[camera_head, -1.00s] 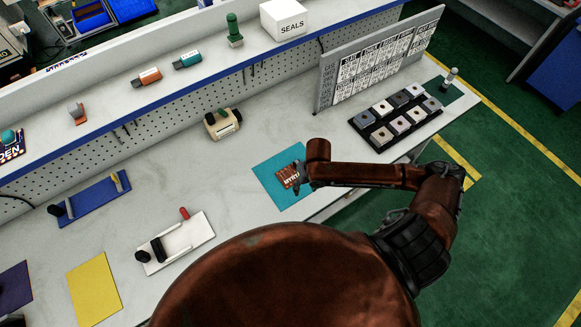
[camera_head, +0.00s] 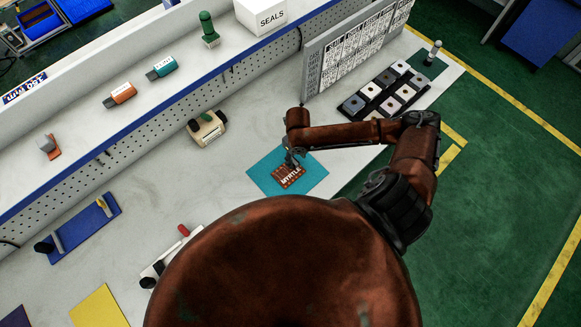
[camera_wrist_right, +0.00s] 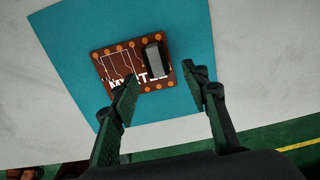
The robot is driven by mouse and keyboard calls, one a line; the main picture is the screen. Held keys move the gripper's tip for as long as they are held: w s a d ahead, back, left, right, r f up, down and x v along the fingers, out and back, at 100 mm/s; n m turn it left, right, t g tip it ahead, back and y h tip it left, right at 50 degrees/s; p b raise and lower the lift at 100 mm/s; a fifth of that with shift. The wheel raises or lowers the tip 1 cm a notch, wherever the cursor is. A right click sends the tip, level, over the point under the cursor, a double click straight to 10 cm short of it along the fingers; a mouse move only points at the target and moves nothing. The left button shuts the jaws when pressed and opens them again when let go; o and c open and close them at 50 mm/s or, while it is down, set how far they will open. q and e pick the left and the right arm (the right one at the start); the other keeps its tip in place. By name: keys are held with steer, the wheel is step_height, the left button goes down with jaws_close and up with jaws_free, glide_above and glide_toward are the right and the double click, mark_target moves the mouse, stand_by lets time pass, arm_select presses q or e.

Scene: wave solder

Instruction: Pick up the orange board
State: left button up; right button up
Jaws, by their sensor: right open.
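The orange board (camera_head: 287,180) is a small reddish-brown and orange circuit board lettered "MYRTLE". It lies flat on a teal mat (camera_head: 261,179) on the bench. My right gripper (camera_head: 292,158) is over its far edge in the head view. In the right wrist view, the board (camera_wrist_right: 118,62) has orange pads along its edges and a dark block (camera_wrist_right: 153,60) on it. The open fingers of the right gripper (camera_wrist_right: 160,80) reach toward the board's near side, with nothing between them; the left finger overlaps part of the lettering. My left gripper is not in view.
A black tray of square parts (camera_head: 373,108) and an upright labelled panel (camera_head: 345,55) stand beyond my right arm. A cream device (camera_head: 207,128) is behind the mat. A blue plate fixture (camera_head: 85,230) and a yellow sheet (camera_head: 98,308) lie left. The bench around the mat is clear.

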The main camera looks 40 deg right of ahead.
mark_target(296, 163)
steer(key=f, duration=0.2)
steer(key=shift+a+f, duration=0.2)
steer(key=shift+f, duration=0.2)
steer(key=shift+d+f, duration=0.15)
steer(key=shift+f, duration=0.55)
steer(key=shift+c, duration=1.1)
steer(key=c, duration=0.6)
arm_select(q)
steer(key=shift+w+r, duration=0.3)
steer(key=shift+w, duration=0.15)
arm_select(e)
jaws_close()
